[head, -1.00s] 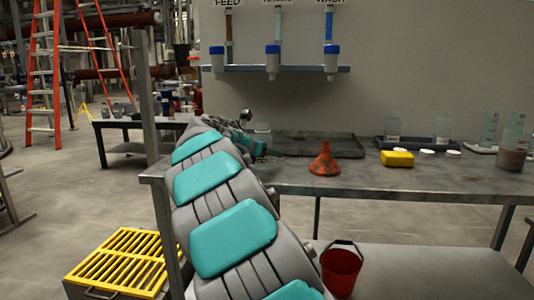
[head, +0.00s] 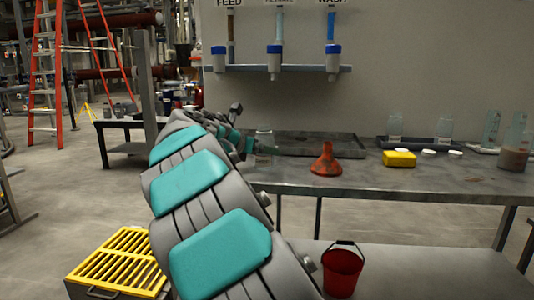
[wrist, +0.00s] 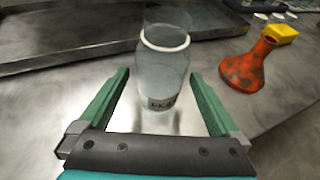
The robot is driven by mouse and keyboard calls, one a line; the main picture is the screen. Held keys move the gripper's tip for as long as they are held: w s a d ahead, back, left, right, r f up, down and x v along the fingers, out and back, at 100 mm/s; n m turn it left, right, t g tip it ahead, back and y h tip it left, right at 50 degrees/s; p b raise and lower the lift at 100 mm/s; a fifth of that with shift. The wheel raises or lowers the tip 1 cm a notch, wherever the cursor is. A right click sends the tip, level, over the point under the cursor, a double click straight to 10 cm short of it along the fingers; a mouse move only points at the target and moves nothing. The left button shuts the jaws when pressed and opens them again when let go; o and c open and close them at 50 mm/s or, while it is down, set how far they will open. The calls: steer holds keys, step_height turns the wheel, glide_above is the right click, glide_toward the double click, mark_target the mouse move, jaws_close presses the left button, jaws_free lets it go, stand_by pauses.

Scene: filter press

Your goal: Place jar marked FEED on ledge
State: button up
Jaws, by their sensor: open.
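A clear glass jar (wrist: 163,80) with a pale rim stands upright on the metal bench in the wrist view. Its small label is blurred and tilted, so I cannot read it surely. My gripper (wrist: 159,76) is open, with one green finger on each side of the jar; I cannot tell whether either touches it. In the head view the jar (head: 264,138) shows just past the end of my arm, partly hidden. A ledge (head: 300,69) runs along the wall under the FEED sign (head: 229,3), with three blue-capped filter units at it.
An orange funnel (head: 326,162) stands right of the jar, with a yellow block (head: 398,158) farther right. A dark tray (head: 340,146) lies behind. Several glass vessels stand at the bench's right. A red bucket (head: 342,270) sits below. The bench front is mostly clear.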

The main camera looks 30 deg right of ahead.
steer(key=v, duration=0.7)
steer(key=shift+f, duration=0.1)
